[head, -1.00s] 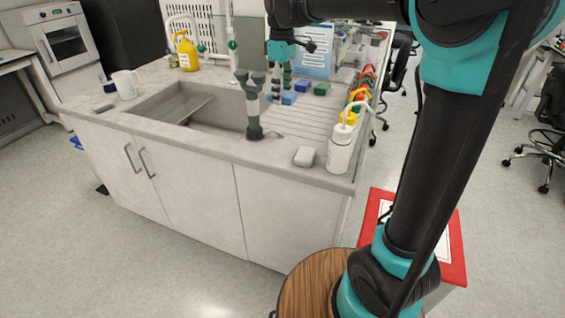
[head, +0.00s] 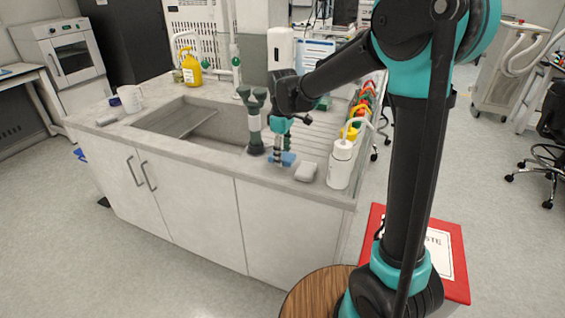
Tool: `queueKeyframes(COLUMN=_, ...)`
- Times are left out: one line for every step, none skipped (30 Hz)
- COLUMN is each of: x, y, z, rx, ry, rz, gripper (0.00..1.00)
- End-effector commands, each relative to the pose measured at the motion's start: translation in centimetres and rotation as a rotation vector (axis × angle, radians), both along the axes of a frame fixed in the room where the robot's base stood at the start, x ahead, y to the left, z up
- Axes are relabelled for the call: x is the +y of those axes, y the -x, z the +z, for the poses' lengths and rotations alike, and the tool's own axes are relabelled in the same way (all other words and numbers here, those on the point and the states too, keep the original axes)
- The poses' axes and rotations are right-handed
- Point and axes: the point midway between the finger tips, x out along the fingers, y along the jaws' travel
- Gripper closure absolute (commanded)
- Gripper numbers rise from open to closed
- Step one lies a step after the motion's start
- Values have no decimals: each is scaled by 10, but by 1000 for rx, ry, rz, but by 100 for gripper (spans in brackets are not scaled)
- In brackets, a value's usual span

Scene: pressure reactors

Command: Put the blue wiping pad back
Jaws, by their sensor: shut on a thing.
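My gripper (head: 281,150) points down at the front part of the counter, right of the sink. It is shut on a blue wiping pad (head: 287,159). The pad is at or just above the counter top; I cannot tell if it touches. It sits just left of a pale grey block (head: 306,171) and right of the dark-green tap fitting (head: 255,130). My arm hides part of the drainboard behind.
The sink (head: 190,122) lies to the left. A white wash bottle (head: 341,163) and a row of bottles with coloured caps line the right edge. A white mug (head: 130,98) and yellow bottle (head: 190,68) stand farther left.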

Motion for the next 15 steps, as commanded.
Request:
queueKeyframes(x=0, y=0, z=-7, rx=0, ry=0, rz=0, gripper=81)
queueKeyframes(x=0, y=0, z=-12, rx=0, ry=0, rz=0, gripper=81)
queueKeyframes(x=0, y=0, z=-17, rx=0, ry=0, rz=0, gripper=81)
queueKeyframes(x=0, y=0, z=-21, rx=0, ry=0, rz=0, gripper=81)
queueKeyframes(x=0, y=-1, z=-25, rx=0, ry=0, rz=0, gripper=81)
queueKeyframes(x=0, y=0, z=-28, rx=0, ry=0, rz=0, gripper=81)
queueKeyframes(x=0, y=0, z=-31, rx=0, ry=0, rz=0, gripper=81)
queueKeyframes(x=0, y=0, z=-32, rx=0, ry=0, rz=0, gripper=81)
queueKeyframes(x=0, y=0, z=-33, rx=0, ry=0, rz=0, gripper=81)
queueKeyframes(x=0, y=0, z=-33, rx=0, ry=0, rz=0, gripper=81)
queueKeyframes(x=0, y=0, z=-33, rx=0, ry=0, rz=0, gripper=81)
queueKeyframes(x=0, y=0, z=-33, rx=0, ry=0, rz=0, gripper=81)
queueKeyframes(x=0, y=0, z=-33, rx=0, ry=0, rz=0, gripper=81)
queueKeyframes(x=0, y=0, z=-33, rx=0, ry=0, rz=0, gripper=81)
queueKeyframes(x=0, y=0, z=-32, rx=0, ry=0, rz=0, gripper=81)
